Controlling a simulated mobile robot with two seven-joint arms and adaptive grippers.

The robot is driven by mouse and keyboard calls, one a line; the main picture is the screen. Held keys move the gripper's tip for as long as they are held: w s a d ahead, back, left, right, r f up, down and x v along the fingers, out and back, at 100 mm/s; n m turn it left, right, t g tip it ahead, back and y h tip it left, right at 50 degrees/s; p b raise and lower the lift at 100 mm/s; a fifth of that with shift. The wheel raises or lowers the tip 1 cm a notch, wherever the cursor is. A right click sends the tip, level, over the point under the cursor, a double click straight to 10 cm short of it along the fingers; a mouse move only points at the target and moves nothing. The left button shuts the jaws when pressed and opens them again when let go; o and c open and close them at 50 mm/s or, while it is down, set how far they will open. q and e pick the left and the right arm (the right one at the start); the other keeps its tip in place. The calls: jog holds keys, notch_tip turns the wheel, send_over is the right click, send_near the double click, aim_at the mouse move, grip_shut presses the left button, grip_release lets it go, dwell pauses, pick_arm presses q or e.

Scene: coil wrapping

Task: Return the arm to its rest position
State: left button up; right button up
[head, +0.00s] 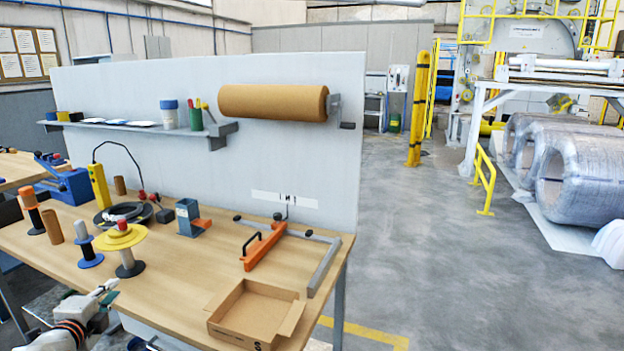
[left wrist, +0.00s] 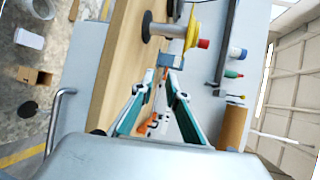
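My left gripper (head: 106,291) is at the front left of the workbench (head: 185,275), near its front edge. Its two fingers are spread with nothing between them in the left wrist view (left wrist: 158,88). My left forearm comes in from the lower left corner of the head view. The gripper is in front of a yellow-flanged spool stand (head: 122,238), apart from it as far as I can tell. That stand also shows in the left wrist view (left wrist: 192,33). My right gripper does not show.
An open cardboard box (head: 256,312) lies at the bench's front right, with an orange-handled tool (head: 264,247) behind it. A blue-based spool (head: 85,245) and a brown-topped spindle (head: 33,208) stand at left. A brown roll (head: 272,102) hangs on the panel.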

pick_arm(q)
jog(key=s+d+f+n+g+h, duration=0.25)
jog(key=s+d+f, duration=0.25)
jog(key=s+f, duration=0.85)
jog(key=s+d+f+n+g+h, duration=0.1)
jog(key=s+d+f+g+h, duration=0.3)
jog(key=s+f, duration=1)
jog(key=s+d+n+t, duration=0.1)
jog(key=d+n, duration=0.7)
jog(key=d, duration=1.4)
jog(key=shift+s+d+n+t, duration=0.3)
jog(key=shift+s+n+t, duration=0.1)
jog(key=shift+t, duration=0.25)
jog(key=shift+y, duration=0.25)
